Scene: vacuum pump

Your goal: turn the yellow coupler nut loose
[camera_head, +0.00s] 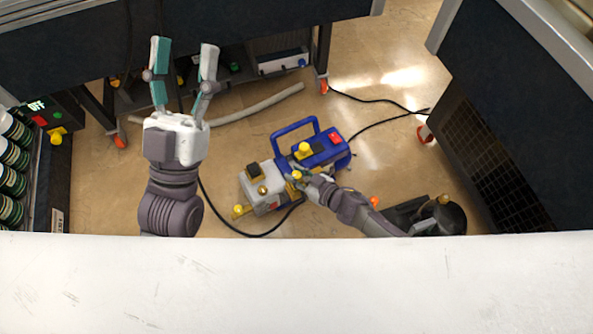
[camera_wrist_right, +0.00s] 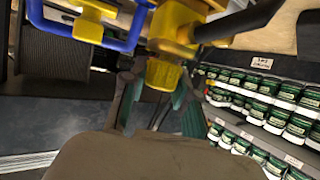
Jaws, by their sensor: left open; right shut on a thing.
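The vacuum pump stands on the floor in the head view, with a blue motor body (camera_head: 325,150) and a white housing (camera_head: 262,190). The yellow coupler nut (camera_head: 297,174) is on its near side; in the wrist view it is the yellow block (camera_wrist_right: 162,74) below a larger yellow fitting (camera_wrist_right: 178,22). My right gripper (camera_head: 299,172) is shut on the nut, with its fingers on either side of it in the wrist view; the fingers partly hide the nut. My left gripper (camera_head: 185,46) is raised at the upper left, open and empty, well away from the pump.
A black cable (camera_head: 246,233) runs on the floor around the pump. A pale hose (camera_head: 265,104) lies behind it. A rack with green cans (camera_head: 12,160) stands at left, a dark cabinet (camera_head: 490,150) at right. A white surface (camera_head: 300,285) fills the foreground.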

